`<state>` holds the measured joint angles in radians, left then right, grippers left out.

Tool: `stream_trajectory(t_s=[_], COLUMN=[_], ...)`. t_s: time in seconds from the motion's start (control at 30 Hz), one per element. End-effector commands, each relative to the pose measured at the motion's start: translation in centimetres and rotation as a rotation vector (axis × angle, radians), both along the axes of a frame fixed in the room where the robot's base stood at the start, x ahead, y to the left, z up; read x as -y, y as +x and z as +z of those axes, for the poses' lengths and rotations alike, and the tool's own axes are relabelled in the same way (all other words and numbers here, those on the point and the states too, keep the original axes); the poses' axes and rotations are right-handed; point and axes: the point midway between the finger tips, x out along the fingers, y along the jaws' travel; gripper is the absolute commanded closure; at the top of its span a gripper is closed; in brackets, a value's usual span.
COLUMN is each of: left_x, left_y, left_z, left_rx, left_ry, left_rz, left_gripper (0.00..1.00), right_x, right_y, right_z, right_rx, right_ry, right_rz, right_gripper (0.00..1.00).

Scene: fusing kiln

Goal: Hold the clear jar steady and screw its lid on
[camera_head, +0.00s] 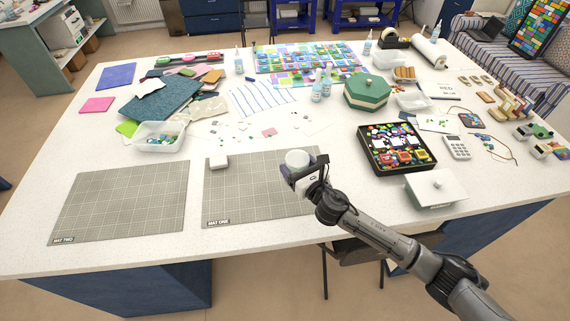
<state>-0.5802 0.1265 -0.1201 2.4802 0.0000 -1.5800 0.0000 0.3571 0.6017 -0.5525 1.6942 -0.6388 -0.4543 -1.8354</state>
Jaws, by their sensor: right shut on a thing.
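My right gripper (303,174) reaches in from the lower right and is shut around a round, whitish vessel (297,158), which looks like the clear jar, at the right part of the mat marked MAT ONE (250,195). The far finger is partly hidden, and I cannot tell whether the jar touches the mat. A small white piece (218,161), which looks like the lid, lies apart from the jar near the mat's far left corner. My left gripper is not in view.
A bare mat marked MAT TWO (120,205) lies to the left. A clear tub of glass bits (160,136) stands behind it. A black tray of coloured pieces (429,162) and a white lidded box (435,188) stand to the right. A green octagonal box (367,92) stands farther back.

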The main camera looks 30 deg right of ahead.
Motion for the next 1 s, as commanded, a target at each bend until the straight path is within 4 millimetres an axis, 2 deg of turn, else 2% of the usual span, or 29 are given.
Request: stream_trajectory(t_s=[0.17, 0.6, 0.63, 1.0], left_x=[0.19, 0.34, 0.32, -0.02], left_y=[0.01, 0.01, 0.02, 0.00], left_z=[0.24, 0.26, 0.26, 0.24], left_rx=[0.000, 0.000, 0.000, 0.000], left_ry=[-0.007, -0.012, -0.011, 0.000], left_rz=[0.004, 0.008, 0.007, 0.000], left_gripper=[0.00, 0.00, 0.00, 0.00], right_x=[0.71, 0.87, 0.88, 0.87], right_y=[-0.73, -0.93, -0.93, -0.91], right_z=[0.75, 0.87, 0.88, 0.89], right_rx=[0.002, 0.002, 0.002, 0.002], right_ry=[-0.001, 0.001, 0.000, 0.000], right_rz=[0.000, 0.000, 0.000, 0.000], right_gripper=[0.59, 0.59, 0.26, 0.62])
